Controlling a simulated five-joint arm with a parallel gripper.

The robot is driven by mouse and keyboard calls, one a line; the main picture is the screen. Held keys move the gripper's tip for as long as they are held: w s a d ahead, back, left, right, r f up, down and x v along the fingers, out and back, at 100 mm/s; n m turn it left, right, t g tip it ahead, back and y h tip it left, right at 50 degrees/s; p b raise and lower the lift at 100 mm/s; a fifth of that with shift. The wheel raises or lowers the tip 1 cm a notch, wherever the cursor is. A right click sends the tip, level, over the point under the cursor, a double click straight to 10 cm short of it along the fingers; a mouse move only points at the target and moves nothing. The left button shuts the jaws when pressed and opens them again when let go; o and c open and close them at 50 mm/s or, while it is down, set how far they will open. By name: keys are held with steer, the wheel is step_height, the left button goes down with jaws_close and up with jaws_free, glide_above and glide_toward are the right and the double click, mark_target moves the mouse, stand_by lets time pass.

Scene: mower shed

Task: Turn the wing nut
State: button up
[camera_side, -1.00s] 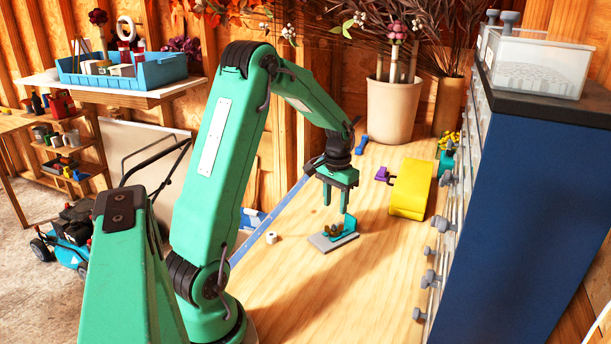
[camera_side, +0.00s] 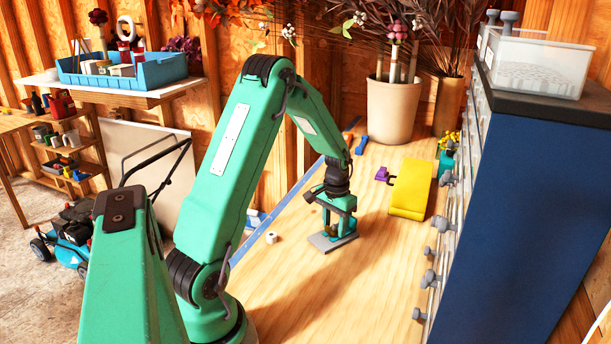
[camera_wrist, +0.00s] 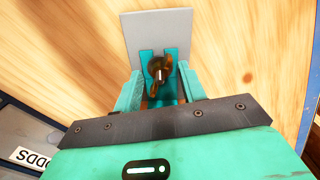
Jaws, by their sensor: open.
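The wing nut (camera_wrist: 160,68) is brass-brown and sits on a bolt in a teal bracket (camera_wrist: 171,97) in the wrist view. The bracket is fixed to a grey base plate (camera_wrist: 157,24), which lies on the wooden bench and also shows in the side view (camera_side: 326,242). My gripper (camera_wrist: 160,86) is open, with one finger on each side of the wing nut and a gap left between. In the side view my gripper (camera_side: 336,222) is low over the plate and largely hides the nut.
A yellow object (camera_side: 411,188) and a small purple one (camera_side: 383,174) lie to the right on the bench. A white roll (camera_side: 271,238) lies to the left. A plant pot (camera_side: 392,112) stands behind, and a blue cabinet (camera_side: 520,200) bounds the right. The front bench is clear.

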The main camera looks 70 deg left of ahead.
steer(key=shift+c, duration=0.2)
jaws_close()
steer(key=shift+m, duration=0.4)
stand_by(0.6)
steer(key=m, duration=0.8)
stand_by(0.5)
steer(key=shift+o, duration=0.2)
jaws_free()
